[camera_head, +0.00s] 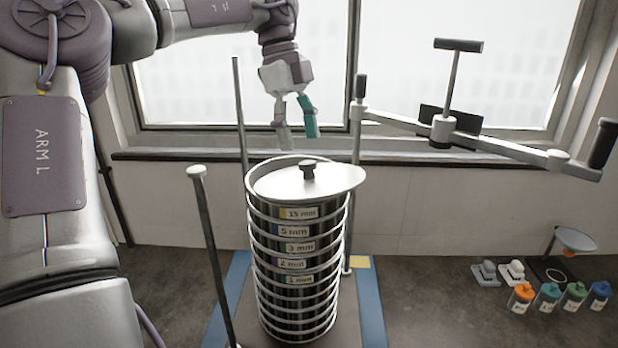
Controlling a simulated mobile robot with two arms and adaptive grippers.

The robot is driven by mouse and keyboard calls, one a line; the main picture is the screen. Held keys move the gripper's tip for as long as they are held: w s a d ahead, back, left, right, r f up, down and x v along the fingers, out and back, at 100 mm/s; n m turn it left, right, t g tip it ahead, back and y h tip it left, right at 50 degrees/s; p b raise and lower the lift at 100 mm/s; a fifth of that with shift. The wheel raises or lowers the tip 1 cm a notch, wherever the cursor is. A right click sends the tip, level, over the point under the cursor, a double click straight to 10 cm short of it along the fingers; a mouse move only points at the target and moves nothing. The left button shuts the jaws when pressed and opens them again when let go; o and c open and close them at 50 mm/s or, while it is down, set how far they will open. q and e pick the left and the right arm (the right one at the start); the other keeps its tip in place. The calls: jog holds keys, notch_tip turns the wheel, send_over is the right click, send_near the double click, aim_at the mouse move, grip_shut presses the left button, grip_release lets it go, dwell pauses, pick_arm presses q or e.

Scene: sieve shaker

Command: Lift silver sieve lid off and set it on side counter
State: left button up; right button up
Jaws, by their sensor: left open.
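The silver sieve lid (331,184) lies on top of the sieve stack (298,264), with a dark knob (308,170) at its middle. The lid sits off-centre, its right edge reaching past the top sieve's rim, which shows at the left and back. The stacked sieves carry labels such as 15 mm, 5 mm, 3 mm and 2 mm. My left gripper (297,134) is open and empty above and behind the lid, apart from the knob, with one grey finger and one teal finger pointing down. My right gripper is not in view.
Upright rods, one at the front left (212,255), stand around the stack. A clamp bar with handles (440,130) extends to the right. At the right are several capped bottles (548,297) and a small funnel stand (575,240). Dark counter surface (430,295) is clear right of the stack.

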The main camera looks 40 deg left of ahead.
pick_arm(q)
jog(key=shift+w+d+f, duration=0.15)
jog(key=shift+w+f, duration=0.05)
jog(key=shift+f, duration=0.35)
jog(key=p+x, duration=0.3)
jog(key=x, duration=0.1)
jog(key=shift+s+d, duration=0.1)
jog(key=shift+d, duration=0.05)
jog(key=shift+f, duration=0.45)
jog(key=shift+r, duration=0.1)
grip_shut()
jog(key=shift+r+b, duration=0.4)
jog(key=shift+r, duration=0.1)
notch_tip(320, 180, up, 10)
jog(key=b, duration=0.2)
notch_tip(320, 180, up, 7)
send_over(309, 162)
jog(key=shift+s+p, duration=0.1)
jog(key=shift+p, duration=0.2)
